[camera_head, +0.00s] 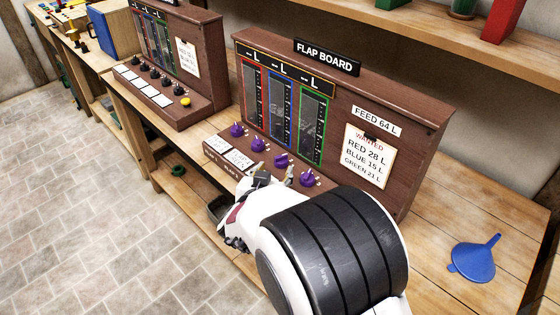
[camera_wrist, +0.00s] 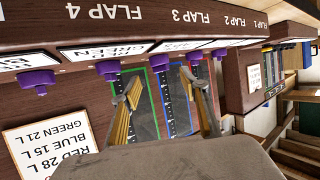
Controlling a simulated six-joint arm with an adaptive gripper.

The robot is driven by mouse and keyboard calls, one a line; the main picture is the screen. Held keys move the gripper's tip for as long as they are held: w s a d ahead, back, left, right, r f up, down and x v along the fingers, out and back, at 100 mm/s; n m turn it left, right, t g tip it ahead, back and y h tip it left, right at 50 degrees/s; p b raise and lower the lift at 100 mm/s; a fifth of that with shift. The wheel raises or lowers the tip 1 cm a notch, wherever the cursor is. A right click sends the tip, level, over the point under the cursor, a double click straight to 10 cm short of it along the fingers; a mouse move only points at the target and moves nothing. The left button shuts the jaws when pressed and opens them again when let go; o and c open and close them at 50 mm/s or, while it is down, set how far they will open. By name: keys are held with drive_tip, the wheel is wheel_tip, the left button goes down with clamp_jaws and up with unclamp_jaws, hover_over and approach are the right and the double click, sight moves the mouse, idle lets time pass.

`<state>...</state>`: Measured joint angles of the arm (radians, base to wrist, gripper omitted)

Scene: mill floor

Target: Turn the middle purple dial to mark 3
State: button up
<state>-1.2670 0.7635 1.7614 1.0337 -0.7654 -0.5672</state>
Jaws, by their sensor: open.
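Several purple dials stand in a row along the foot of the brown FLAP BOARD (camera_head: 410,128). In the head view they run from the left dial (camera_head: 237,130) through a second (camera_head: 258,144) and third (camera_head: 281,159) to the right dial (camera_head: 307,178). In the wrist view, which is upside down, dials show by the FLAP 4 label (camera_wrist: 38,80) and the FLAP 3 label (camera_wrist: 108,68), with another (camera_wrist: 195,55) at the right fingertip. My gripper (camera_head: 275,177) is open and empty, fingertips just short of the row. The dials' marks are too small to read.
The board carries red, blue and green framed gauges and a WANTED card (camera_head: 368,157). A second panel with black knobs and a yellow button (camera_head: 186,101) stands to the left. A blue funnel (camera_head: 474,262) lies on the bench at right. A shelf runs above.

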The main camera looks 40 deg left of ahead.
sight(281, 160)
drive_tip(key=shift+x, duration=3.9)
drive_tip(key=c, duration=1.1)
